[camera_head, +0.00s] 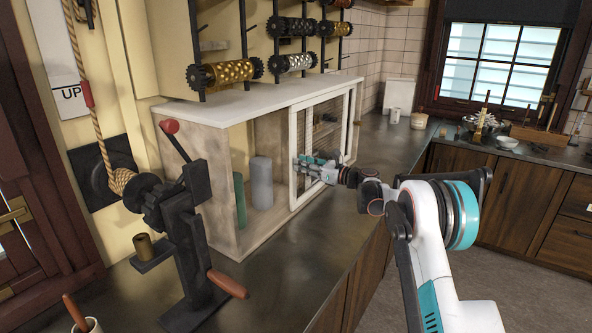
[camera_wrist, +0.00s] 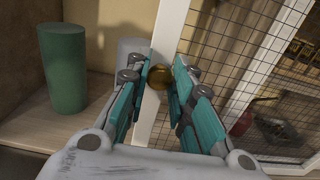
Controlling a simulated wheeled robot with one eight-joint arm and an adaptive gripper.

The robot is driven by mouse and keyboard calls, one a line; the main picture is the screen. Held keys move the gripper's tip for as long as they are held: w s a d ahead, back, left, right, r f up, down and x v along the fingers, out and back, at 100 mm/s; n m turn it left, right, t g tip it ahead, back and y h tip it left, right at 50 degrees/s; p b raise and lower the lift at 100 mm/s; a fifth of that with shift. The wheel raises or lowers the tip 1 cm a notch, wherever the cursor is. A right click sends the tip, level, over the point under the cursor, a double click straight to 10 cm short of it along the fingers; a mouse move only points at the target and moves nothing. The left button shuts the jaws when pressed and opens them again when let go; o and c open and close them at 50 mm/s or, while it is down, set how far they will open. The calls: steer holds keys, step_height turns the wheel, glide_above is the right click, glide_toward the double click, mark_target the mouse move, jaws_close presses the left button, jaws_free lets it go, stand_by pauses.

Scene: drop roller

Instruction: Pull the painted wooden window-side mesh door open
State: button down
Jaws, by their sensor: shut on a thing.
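The white-painted mesh door (camera_head: 293,155) is on the right part of the front of a pale wooden cabinet, the side toward the window. In the wrist view its white frame post (camera_wrist: 168,35) and dark wire mesh (camera_wrist: 245,50) fill the middle and right. My gripper (camera_head: 308,164) is at the door's left post, its teal fingers on either side of a round brass knob. In the wrist view my gripper (camera_wrist: 163,70) is shut on the brass knob (camera_wrist: 158,78), which shows between the fingertips. The fingers partly hide the post.
The cabinet's left part shows its inside, with a green cylinder (camera_wrist: 65,68) and a grey cylinder (camera_head: 261,182). A black cast machine (camera_head: 185,215) with red handles stands at the front left. The dark counter (camera_head: 300,255) before the cabinet is clear.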

steer(key=shift+w+d, duration=0.5)
steer(key=shift+w, duration=0.1)
steer(key=c, duration=1.4)
jaws_free()
steer(key=v, duration=1.2)
steer(key=shift+s+a, duration=0.1)
